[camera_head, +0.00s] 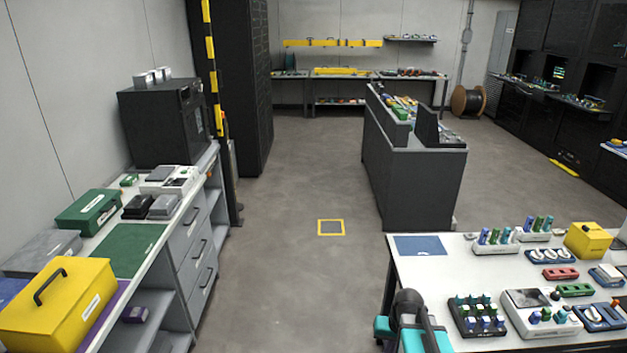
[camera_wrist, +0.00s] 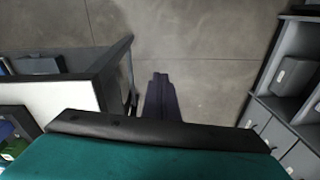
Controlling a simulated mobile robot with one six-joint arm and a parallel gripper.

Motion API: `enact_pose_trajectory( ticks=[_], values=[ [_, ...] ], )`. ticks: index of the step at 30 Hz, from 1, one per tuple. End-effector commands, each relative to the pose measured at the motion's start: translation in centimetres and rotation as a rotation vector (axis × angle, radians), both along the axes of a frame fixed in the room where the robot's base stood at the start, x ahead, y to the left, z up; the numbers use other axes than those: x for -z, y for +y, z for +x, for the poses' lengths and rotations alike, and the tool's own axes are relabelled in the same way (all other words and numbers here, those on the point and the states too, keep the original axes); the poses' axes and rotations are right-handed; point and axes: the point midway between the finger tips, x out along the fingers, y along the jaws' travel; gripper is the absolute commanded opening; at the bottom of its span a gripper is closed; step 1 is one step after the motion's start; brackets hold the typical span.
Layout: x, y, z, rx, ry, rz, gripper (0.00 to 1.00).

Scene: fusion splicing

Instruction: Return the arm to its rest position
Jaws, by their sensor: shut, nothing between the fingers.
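My gripper (camera_wrist: 160,77) shows in the wrist view as dark fingers side by side, pointing away over the bare grey floor. The fingers are together with nothing between them. The teal and black body of my wrist fills the bottom of that view. In the head view, the dark and teal part of my arm (camera_head: 408,318) shows at the bottom, by the front left corner of the right-hand table. The fingertips cannot be made out there.
The white right-hand table (camera_head: 445,270) holds splicing gear and a yellow box (camera_head: 587,240). A left workbench (camera_head: 150,205) has drawers, a yellow toolbox (camera_head: 58,305) and a green case (camera_head: 88,210). A dark console (camera_head: 410,180) stands beyond. The floor between is clear, with a yellow-framed square (camera_head: 331,228).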

Motion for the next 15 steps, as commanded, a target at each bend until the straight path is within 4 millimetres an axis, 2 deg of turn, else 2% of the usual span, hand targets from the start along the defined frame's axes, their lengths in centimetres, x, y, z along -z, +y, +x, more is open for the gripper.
enact_pose_trajectory(
  ticks=[1,7,13,15],
  values=[
    [0.3,1.1,-0.7,-0.025,0.013,-0.009,0.00],
    [1.1,3.9,-2.4,-0.094,0.047,-0.039,0.00],
    [1.7,6.0,-3.8,-0.150,0.073,-0.063,0.00],
    [3.2,5.9,-4.5,-0.148,0.091,-0.062,0.00]
  ],
)
